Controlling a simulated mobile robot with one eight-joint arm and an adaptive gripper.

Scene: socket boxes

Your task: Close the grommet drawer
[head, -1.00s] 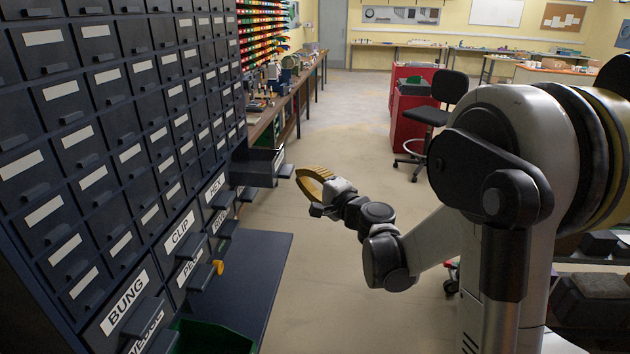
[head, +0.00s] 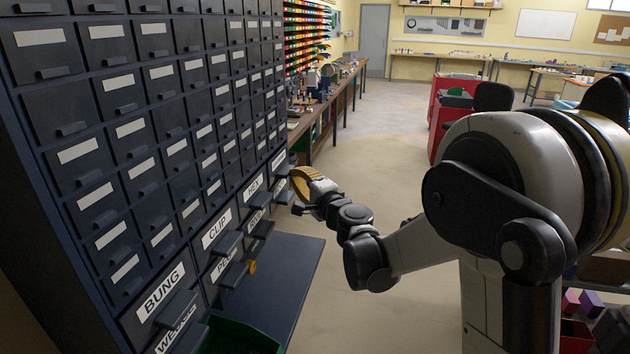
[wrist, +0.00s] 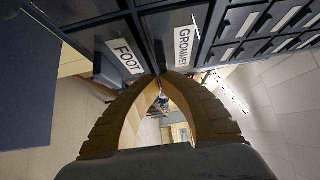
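The grommet drawer (wrist: 175,24) has a dark front with a white GROMMET label (wrist: 183,46), right of centre at the top of the wrist view. In the head view its front (head: 279,160) is at the cabinet's far end and looks about in line with the drawers around it; a small remaining gap cannot be ruled out. My gripper (head: 296,178) is at this front. Its yellow, curved fingers meet at their tips (wrist: 160,77), with nothing seen between them. The tips are close to the lower part of the front; I cannot tell whether they touch. The drawer's handle is not clearly visible.
The FOOT drawer (wrist: 100,37) is beside it, its handle sticking out. The dark cabinet (head: 45,145) holds many labelled drawers. A dark ledge (head: 285,275) and a green bin (head: 235,338) jut out low in front. The floor (head: 370,190) to the right is open.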

